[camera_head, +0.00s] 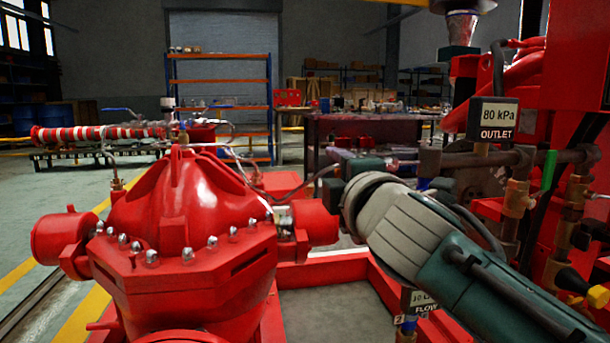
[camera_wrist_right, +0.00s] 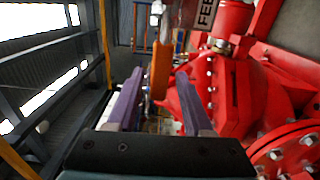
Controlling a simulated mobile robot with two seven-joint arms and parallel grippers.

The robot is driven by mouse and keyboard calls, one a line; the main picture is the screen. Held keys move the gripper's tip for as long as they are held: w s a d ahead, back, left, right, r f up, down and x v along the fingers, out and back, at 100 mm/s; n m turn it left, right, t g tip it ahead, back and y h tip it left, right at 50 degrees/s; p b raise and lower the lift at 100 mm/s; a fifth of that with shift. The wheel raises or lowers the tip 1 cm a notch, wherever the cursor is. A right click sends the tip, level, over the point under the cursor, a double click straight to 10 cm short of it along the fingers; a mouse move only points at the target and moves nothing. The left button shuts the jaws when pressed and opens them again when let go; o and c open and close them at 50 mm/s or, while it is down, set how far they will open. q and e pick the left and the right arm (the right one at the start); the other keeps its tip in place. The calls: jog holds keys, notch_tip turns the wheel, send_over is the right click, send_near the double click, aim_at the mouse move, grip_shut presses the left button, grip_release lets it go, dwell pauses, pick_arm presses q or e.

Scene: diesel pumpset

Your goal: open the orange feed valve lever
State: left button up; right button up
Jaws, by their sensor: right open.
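The orange feed valve lever (camera_wrist_right: 161,68) shows in the right wrist view as an upright orange bar. It lies in the gap between the two purple fingers of my right gripper (camera_wrist_right: 160,78), which is open. I cannot tell how deep between the fingertips it sits, and no grip on it shows. A label reading "FEE", cut off by the frame edge (camera_wrist_right: 207,12), is just right of the lever. In the head view my right arm reaches in from the right, and its wrist hides the lever and most of the gripper (camera_head: 338,190). My left gripper is out of view.
The red pump casing (camera_head: 180,225) with bolts stands left of my right wrist; it is close on the right in the wrist view (camera_wrist_right: 215,95). Pipes and an "80 kPa OUTLET" sign (camera_head: 493,119) are at right. A workbench (camera_head: 365,118) stands behind.

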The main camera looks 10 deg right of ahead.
pick_arm(q)
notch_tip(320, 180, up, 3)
jog(key=shift+p, duration=1.2)
pick_arm(e)
jog(key=s, duration=0.8)
jog(key=shift+s, duration=0.35)
jog(key=shift+d, duration=0.15)
